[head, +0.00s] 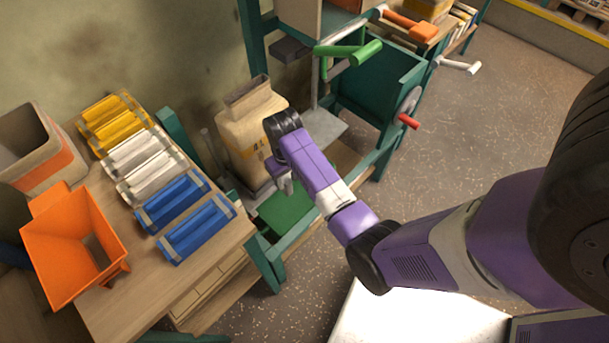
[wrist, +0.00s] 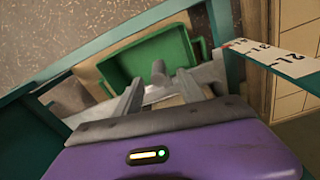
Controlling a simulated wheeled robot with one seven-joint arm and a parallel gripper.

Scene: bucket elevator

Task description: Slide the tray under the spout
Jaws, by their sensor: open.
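The green tray (head: 287,208) lies low inside the teal frame, below the beige container. In the wrist view the tray (wrist: 150,58) is just ahead of my fingers, with its raised rim showing. A grey rounded post (wrist: 158,74) stands at its near side, between my fingers in the picture; I cannot tell if it is the tray's handle. My gripper (head: 284,185) is open above the tray's near left part. In the wrist view my gripper (wrist: 160,84) shows two spread fingers, apart from the post. A grey metal plate (head: 325,130) sits higher up; I cannot make out the spout clearly.
A beige container (head: 250,118) stands behind my wrist. Teal frame bars (head: 290,243) edge the tray's place, and a scale-marked strip (wrist: 270,55) lies to the right. A wooden bench (head: 150,275) holds an orange hopper (head: 70,245) and several coloured buckets. Floor on the right is clear.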

